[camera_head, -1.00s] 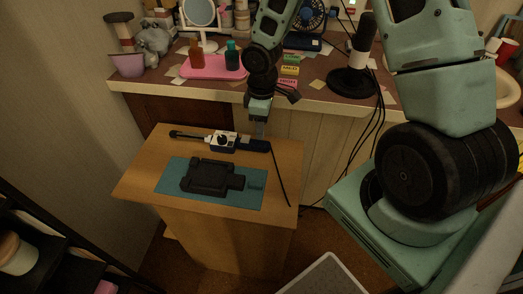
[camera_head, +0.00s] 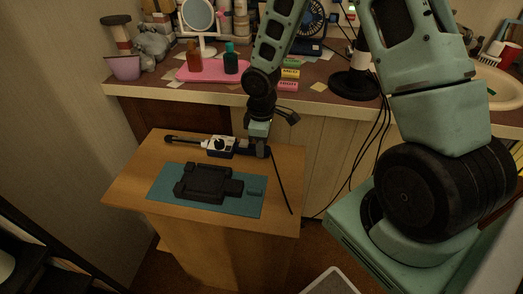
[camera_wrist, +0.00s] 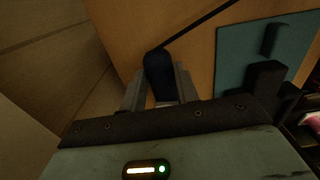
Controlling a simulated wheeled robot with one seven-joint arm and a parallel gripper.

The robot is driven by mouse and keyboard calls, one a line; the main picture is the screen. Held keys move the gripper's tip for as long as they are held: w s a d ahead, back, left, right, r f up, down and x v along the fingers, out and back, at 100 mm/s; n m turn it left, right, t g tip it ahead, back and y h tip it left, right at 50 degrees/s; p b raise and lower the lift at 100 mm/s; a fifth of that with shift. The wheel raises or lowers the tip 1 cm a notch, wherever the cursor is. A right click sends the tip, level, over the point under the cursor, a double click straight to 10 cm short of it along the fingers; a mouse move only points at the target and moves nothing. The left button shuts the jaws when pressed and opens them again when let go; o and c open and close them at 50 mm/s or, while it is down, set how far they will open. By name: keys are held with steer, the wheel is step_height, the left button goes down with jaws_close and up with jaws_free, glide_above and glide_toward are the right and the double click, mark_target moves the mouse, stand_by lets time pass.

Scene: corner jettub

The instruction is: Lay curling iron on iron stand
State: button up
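The curling iron (camera_head: 220,147), with a dark barrel, a white middle with a dial and a dark handle, lies along the back of the wooden stand top. The iron stand (camera_head: 204,183), a black cradle-like block, sits in front of it on a teal mat (camera_head: 163,196). My gripper (camera_head: 258,150) is down at the handle end of the iron. In the wrist view the dark handle end (camera_wrist: 158,72) lies between my two fingers (camera_wrist: 160,88). Whether both fingers press on it is not clear. The rest of the iron is hidden there.
Behind is a counter (camera_head: 150,91) with a pink tray (camera_head: 213,73), bottles, a mirror and a fan. A dark shelf stands at the lower left.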

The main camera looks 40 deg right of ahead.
steer(key=c, duration=0.3)
step_height(320, 180, up, 10)
steer(key=p, duration=0.9)
steer(key=shift+p, duration=0.4)
steer(key=shift+c, duration=0.2)
